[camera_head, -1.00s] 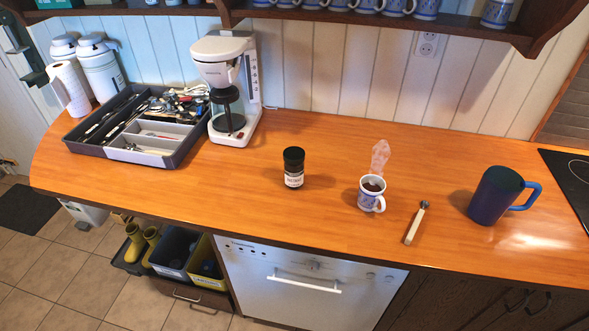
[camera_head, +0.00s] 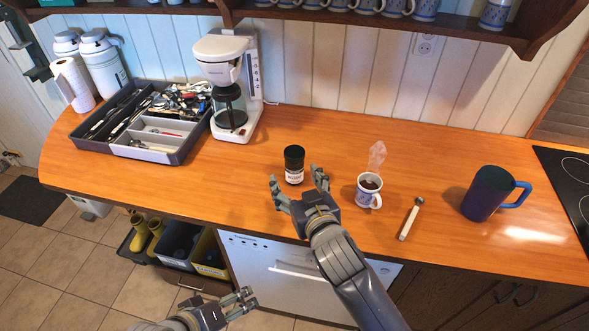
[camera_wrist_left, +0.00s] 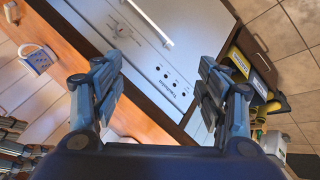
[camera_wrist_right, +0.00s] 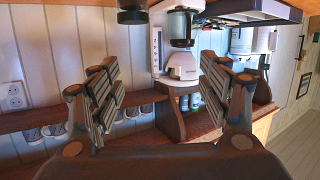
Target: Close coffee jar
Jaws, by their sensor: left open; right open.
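The coffee jar (camera_head: 294,165) stands upright on the counter, with a black top and a pale label. The frames do not show how tightly the top sits. My right gripper (camera_head: 298,181) is open and empty just in front of the jar, its fingers spread toward either side of it. In the upside-down right wrist view, the jar's dark top (camera_wrist_right: 132,16) shows at the upper edge, left of centre between the fingers. My left gripper (camera_head: 248,299) is open and empty, low in front of the dishwasher.
A steaming mug (camera_head: 369,190) stands right of the jar, near my right gripper. A scoop (camera_head: 410,218) and a big blue mug (camera_head: 487,193) are farther right. A coffee maker (camera_head: 229,88) and a utensil tray (camera_head: 176,157) stand at left. Counter left of the jar is clear.

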